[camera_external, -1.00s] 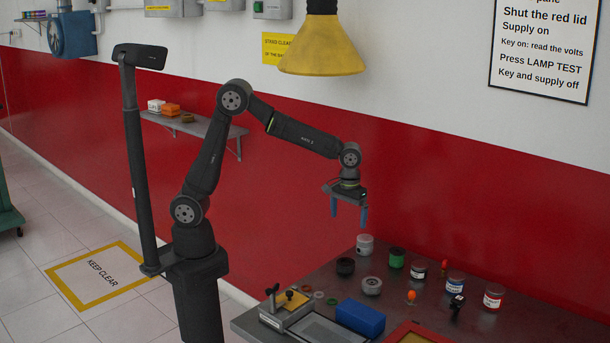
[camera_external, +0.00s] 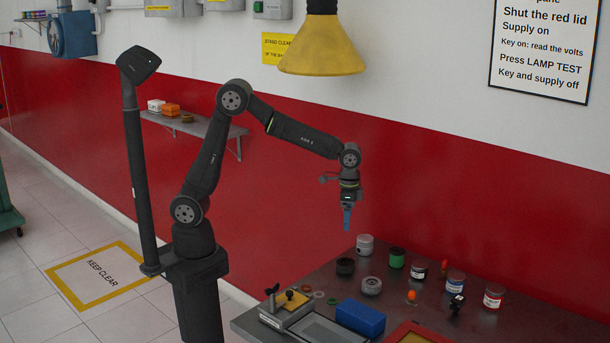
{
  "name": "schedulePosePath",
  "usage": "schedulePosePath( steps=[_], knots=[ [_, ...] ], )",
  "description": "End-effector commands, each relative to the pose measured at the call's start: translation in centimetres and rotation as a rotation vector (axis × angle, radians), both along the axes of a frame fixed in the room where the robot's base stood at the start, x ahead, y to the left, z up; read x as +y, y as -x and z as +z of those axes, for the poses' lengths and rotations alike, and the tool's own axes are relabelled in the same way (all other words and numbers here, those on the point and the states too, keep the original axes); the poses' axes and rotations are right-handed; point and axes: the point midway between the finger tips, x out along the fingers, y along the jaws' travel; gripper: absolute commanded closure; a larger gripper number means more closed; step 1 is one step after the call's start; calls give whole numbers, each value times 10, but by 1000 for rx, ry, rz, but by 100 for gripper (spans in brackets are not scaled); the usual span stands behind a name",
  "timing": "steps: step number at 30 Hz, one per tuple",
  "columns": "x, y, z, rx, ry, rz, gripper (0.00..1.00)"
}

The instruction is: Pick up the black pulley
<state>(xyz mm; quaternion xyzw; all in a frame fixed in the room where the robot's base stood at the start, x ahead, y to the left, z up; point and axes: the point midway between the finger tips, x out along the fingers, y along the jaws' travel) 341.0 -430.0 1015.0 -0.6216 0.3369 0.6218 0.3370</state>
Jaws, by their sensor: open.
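The black pulley (camera_external: 345,266) appears to be the low, dark round part at the back left of the metal table. It lies flat, with nothing on it. My gripper (camera_external: 347,226) hangs above it with its blue fingers pointing down, a clear gap over the table. The fingers are seen edge-on, one in front of the other, and nothing shows between or below them. My gripper is open and empty.
A grey pulley-like part (camera_external: 371,286), a white-grey cylinder (camera_external: 365,245) and a green spool (camera_external: 397,257) stand close around the pulley. A blue box (camera_external: 360,317) sits in front. Several jars stand to the right. A yellow lamp (camera_external: 322,48) hangs above.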

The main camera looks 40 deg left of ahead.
Motion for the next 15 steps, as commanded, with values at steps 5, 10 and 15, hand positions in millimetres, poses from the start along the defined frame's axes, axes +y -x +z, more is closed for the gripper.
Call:
schedulePosePath(
  steps=[5, 10, 15],
  knots=[
    [0, 0, 0, 0, 0, -295, 16],
    [0, 1, -1, 0, 0, -448, 16],
    [0, 1, -14, 2, -1, -483, 16]
  ],
)
